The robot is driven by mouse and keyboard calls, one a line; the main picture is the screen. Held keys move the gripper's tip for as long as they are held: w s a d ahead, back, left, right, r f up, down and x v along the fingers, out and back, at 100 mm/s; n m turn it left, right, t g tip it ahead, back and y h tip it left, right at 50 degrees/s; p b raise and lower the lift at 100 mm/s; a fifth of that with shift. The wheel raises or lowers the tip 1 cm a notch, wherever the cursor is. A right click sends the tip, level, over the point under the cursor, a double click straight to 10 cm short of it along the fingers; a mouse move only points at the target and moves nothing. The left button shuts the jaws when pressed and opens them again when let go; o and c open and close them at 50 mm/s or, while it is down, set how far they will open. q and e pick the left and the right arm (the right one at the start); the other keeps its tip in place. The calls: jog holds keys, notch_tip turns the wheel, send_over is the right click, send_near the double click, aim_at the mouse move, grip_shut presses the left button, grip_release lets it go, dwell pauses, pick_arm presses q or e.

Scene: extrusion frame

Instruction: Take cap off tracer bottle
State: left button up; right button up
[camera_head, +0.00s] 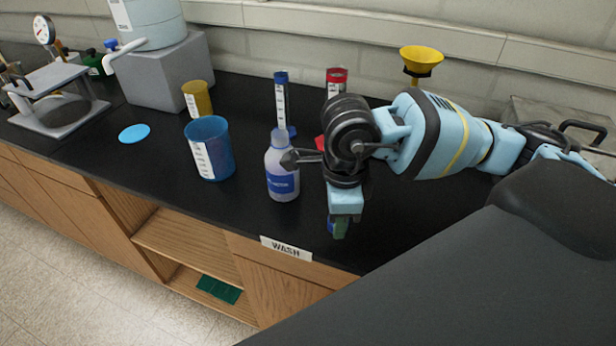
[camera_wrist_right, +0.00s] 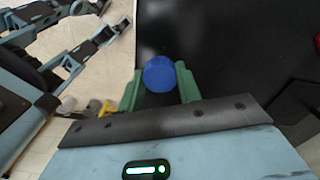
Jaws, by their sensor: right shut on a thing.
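The tracer bottle (camera_head: 282,172), whitish and translucent with a blue label, stands upright on the black bench in the head view. Its pale neck shows no blue cap on top. My right gripper (camera_head: 339,230) points down to the right of the bottle, near the bench's front edge. Its green fingers (camera_wrist_right: 160,85) are shut on a round blue cap (camera_wrist_right: 160,74), which fills the gap between them in the right wrist view. A bit of blue (camera_head: 330,227) also shows beside the fingers in the head view.
A blue beaker (camera_head: 209,150), a yellow cup (camera_head: 197,98) and a light blue disc (camera_head: 134,133) are left of the bottle. Blue-topped (camera_head: 281,95) and red-topped (camera_head: 336,82) cylinders and a yellow funnel (camera_head: 421,58) stand behind. A WASH label (camera_head: 286,248) marks the front edge.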

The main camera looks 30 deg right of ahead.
jog(key=w+d+b, duration=0.1)
jog(key=w, duration=0.3)
jog(key=w+d+f+b, duration=0.1)
jog(key=w+d, duration=0.1)
jog(key=w, duration=0.2)
jog(key=w+d+b, duration=0.2)
jog(key=w, duration=0.2)
jog(key=shift+w+d+f, duration=0.1)
jog(key=shift+w+f, duration=0.15)
jog(key=shift+f, duration=0.15)
jog(key=shift+w+d, duration=0.15)
jog(key=shift+w, duration=0.1)
pick_arm(q)
jog(key=s+f+g, duration=0.1)
jog(key=s+f, duration=0.3)
jog(key=f, duration=0.1)
jog(key=shift+s+d+f+g, duration=0.3)
jog(key=shift+s+d+f, duration=0.05)
jog(key=shift+d+f, duration=0.05)
pick_arm(e)
jog(key=shift+w+r, duration=0.1)
jog(key=shift+r, duration=0.1)
